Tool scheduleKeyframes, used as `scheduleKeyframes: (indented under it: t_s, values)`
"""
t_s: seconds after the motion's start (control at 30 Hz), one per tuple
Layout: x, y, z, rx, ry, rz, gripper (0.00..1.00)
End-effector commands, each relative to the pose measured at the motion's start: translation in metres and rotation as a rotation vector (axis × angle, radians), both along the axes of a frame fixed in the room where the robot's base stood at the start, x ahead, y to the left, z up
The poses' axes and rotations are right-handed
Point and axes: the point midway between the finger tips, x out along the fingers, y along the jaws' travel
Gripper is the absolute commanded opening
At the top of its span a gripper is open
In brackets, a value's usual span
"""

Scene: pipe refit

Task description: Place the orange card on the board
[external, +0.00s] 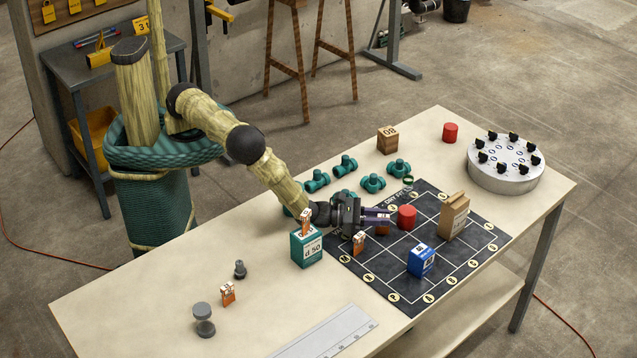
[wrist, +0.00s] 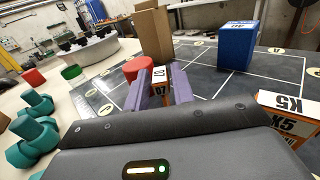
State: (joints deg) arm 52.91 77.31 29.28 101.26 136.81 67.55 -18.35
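The black board (external: 385,283) with a pale grid and round cream labels lies on the table. My gripper (external: 378,217) is low over its left part. In the wrist view, an orange card (wrist: 160,88) with a white top marked 07 sits between the purple fingers of my gripper (wrist: 162,76), which look closed against its sides. In the external view the card (external: 384,229) shows only partly below the fingers. I cannot tell whether its base touches the board. Another orange and white card (external: 358,242) stands near the board's left edge; one marked K5 (wrist: 285,118) shows at right in the wrist view.
On the board, a red cylinder (external: 406,217) stands just beyond my fingertips, with a tan block (external: 453,217) and a blue box (external: 421,260) farther right. A teal box (external: 306,248) stands left of the board. Several teal fittings (external: 372,183) lie behind it.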

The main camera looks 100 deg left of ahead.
Motion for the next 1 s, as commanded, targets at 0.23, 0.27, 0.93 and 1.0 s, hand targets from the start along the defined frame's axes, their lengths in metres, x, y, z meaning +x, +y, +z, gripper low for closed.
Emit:
scheduleKeyframes:
  t_s: [0.23, 0.27, 0.93, 1.0]
  values:
    - [-0.048, -0.002, -0.002, 0.001, 0.003, -0.002, 0.24]
    - [-0.054, -0.002, -0.001, 0.001, 0.002, -0.003, 0.24]
    - [-0.093, -0.002, 0.000, 0.000, 0.000, -0.003, 0.24]
    - [-0.093, -0.002, 0.000, 0.000, 0.000, -0.003, 0.24]
